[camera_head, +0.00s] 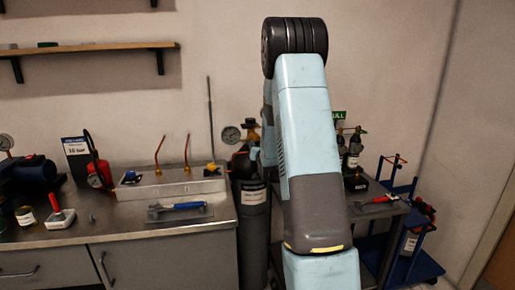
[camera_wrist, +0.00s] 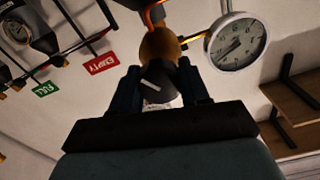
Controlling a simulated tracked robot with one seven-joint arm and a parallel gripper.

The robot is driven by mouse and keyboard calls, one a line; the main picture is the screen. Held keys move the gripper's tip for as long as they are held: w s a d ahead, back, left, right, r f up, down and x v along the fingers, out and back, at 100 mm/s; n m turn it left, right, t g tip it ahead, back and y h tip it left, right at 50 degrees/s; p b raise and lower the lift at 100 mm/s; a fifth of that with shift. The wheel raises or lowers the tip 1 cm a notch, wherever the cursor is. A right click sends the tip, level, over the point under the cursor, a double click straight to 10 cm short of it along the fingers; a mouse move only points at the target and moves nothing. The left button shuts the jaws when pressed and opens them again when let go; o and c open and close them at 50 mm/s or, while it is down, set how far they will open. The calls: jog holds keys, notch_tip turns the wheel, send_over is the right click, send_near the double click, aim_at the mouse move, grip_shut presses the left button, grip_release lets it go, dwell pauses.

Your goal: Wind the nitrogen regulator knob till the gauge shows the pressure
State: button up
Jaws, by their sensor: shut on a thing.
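The regulator knob (camera_wrist: 158,82) is black with a white mark, and it sits between the two fingers of my gripper (camera_wrist: 160,92) in the wrist view. My gripper is shut on it. The brass regulator body (camera_wrist: 158,45) is just beyond the knob. The round white gauge (camera_wrist: 237,41) is beside it; its dark pointer shows, but I cannot read the value. In the head view the gauge (camera_head: 231,134) stands above a dark cylinder (camera_head: 253,215) with a white label. My arm hides part of the cylinder and regulator there.
A sign (camera_head: 76,148) on the left bench seems to read 10 bar. A blue trolley (camera_head: 410,262) is at right. FULL and EMPTY tags (camera_wrist: 102,63) show in the wrist view.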

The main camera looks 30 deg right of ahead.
jog(key=shift+f+m, duration=0.15)
jog(key=shift+m, duration=0.15)
dwell(0.4)
jog(key=o, duration=1.1)
jog(key=shift+c, duration=0.2)
jog(key=v, duration=1.3)
jog(key=shift+s+a, duration=0.15)
jog(key=shift+s, duration=0.2)
